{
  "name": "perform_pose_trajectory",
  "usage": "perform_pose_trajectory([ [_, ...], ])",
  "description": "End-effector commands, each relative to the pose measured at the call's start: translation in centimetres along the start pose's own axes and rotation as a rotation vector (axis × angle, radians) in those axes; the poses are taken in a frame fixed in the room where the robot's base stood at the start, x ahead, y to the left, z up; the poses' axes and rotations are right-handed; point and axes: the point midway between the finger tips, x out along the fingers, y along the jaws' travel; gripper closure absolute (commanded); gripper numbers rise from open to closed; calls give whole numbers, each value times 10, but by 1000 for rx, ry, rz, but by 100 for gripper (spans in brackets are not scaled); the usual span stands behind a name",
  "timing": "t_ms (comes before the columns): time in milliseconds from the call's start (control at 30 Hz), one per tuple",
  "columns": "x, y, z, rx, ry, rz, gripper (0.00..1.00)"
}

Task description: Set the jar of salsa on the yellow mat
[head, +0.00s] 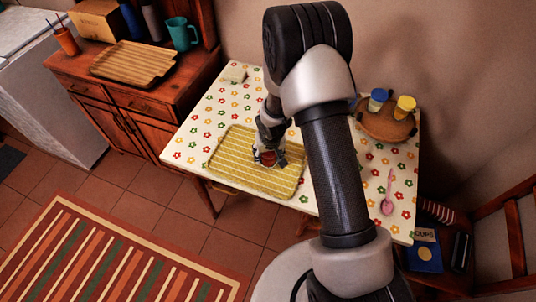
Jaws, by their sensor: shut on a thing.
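The yellow mat (232,155), striped with pale lines, lies on the flower-patterned table. My gripper (268,160) is over the middle of the mat, shut on the jar of salsa (267,157), of which a small red part shows between the fingers. The gripper hides much of the jar. I cannot tell whether the jar touches the mat or is held just above it. My arm hides part of the table to the right of the mat.
A round wooden tray (373,126) with a blue-topped jar (378,97) and a yellow-topped jar (404,106) stands at the table's right. A pink spoon (387,203) lies nearer. A pale block (233,75) sits at the far left. A wooden cabinet (135,103) stands left.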

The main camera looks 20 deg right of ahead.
Motion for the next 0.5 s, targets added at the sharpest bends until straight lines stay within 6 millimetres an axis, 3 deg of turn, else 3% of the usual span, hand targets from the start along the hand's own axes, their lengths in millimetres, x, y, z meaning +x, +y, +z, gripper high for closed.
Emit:
perform_pose_trajectory([
  [233,4,0,0,0,1,0,83],
  [267,3,0,1,0,0,0,46],
  [500,2,0,1,0,0,0,30],
])
